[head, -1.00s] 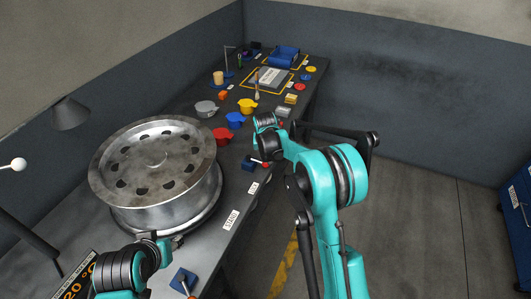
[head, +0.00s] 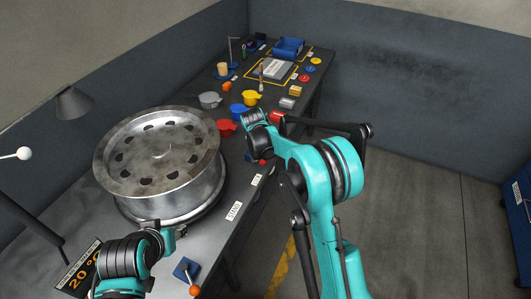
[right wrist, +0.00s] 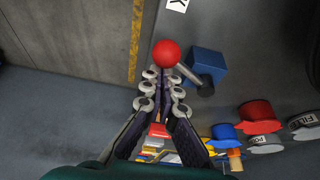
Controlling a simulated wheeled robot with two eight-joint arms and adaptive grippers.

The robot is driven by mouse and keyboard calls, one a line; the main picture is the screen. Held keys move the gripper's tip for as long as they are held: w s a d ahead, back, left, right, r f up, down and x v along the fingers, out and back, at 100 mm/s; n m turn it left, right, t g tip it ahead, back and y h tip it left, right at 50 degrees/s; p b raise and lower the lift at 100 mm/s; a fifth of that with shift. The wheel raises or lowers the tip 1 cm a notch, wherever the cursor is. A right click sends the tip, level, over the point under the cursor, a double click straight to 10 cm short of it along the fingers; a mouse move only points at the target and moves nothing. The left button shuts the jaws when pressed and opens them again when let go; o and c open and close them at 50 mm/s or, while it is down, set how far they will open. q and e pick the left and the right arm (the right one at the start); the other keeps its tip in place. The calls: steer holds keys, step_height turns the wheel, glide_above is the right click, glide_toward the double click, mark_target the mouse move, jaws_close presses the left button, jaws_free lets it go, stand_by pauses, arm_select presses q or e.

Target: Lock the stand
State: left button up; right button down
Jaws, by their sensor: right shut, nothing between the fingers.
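In the head view the blue block (head: 249,156) and ball (head: 263,162) show partly beneath my right wrist, which hides those fingertips. The round stand (head: 198,212) carries a metal wheel rim (head: 205,180). My left gripper (head: 178,232) is by the stand's front edge, its jaws unclear.
Another blue block lever with an orange ball (head: 194,290) is at the bench's near edge. Red (head: 226,127), blue (head: 238,111) and yellow (head: 252,97) cups stand beyond the rim. A red block (head: 277,117) lies behind my right wrist.

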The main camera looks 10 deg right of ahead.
stand_by(0.4)
steer(key=v, duration=1.2)
steer(key=s+d+r+n+t+y, duration=0.1)
steer(key=s+d+r+n, duration=0.15)
steer(key=s, duration=0.55)
steer(key=s+d+r+n+t, duration=0.1)
steer(key=s+d+r, duration=0.25)
steer(key=s, duration=0.55)
steer(key=s+d+f+n+t, duration=0.1)
steer(key=s+f, duration=0.1)
steer(key=s, duration=0.5)
steer(key=s+d+f+n+y, duration=0.1)
steer(key=s+f+n, duration=0.1)
steer(key=s, duration=0.5)
steer(key=shift+t, duration=0.4)
